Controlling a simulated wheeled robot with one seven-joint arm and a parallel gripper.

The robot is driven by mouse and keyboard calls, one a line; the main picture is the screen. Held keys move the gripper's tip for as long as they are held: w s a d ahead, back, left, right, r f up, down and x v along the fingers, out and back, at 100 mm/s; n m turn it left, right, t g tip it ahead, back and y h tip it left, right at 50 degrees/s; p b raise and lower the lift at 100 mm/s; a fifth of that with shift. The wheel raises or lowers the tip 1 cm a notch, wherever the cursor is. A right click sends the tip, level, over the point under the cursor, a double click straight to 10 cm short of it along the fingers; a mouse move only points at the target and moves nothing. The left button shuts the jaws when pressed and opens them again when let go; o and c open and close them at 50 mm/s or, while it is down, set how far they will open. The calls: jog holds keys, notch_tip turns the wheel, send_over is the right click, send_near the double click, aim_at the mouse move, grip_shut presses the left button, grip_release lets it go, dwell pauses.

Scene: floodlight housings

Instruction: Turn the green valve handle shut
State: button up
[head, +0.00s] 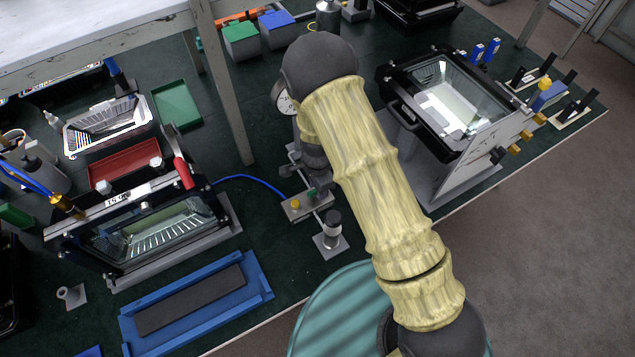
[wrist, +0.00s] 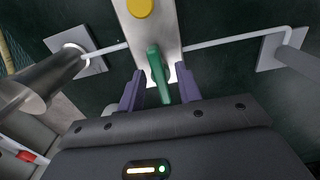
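The green valve handle (wrist: 157,68) stands out from a pale plate (wrist: 150,30) in the wrist view. My gripper (wrist: 160,76) has its two purple fingers apart, one on each side of the handle. Small gaps show between the handle and both fingers, so the gripper is open around it and not clamped. In the head view a small bit of green handle (head: 312,193) shows on the grey valve block (head: 304,207). My arm hides most of the gripper there.
A yellow knob (wrist: 140,7) sits on the same plate. A thin pale pipe (wrist: 230,39) runs to brackets on both sides. A pressure gauge (head: 283,98) stands behind my arm. Floodlight housings (head: 150,225) and (head: 450,95) flank the valve. A blue tray (head: 258,277) lies at front left.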

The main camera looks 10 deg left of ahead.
notch_tip(320, 180, up, 17)
jog(key=shift+r+b, duration=0.2)
jog(key=shift+b, duration=0.25)
jog(key=shift+d, duration=0.1)
dwell(0.5)
jog(key=s+d+r+n+t, duration=0.1)
jog(key=s+d+r+n, duration=0.1)
jog(key=d, duration=0.5)
jog(key=s+d+r+n, duration=0.3)
jog(key=s+d+n, duration=0.1)
jog(key=d, duration=0.3)
jog(key=s+d+r+n+t, duration=0.1)
jog(key=s+d+r+n, duration=0.2)
jog(key=d, duration=0.5)
jog(key=shift+s+n+t, duration=0.3)
jog(key=shift+s+n, duration=0.3)
jog(key=shift+n, duration=0.3)
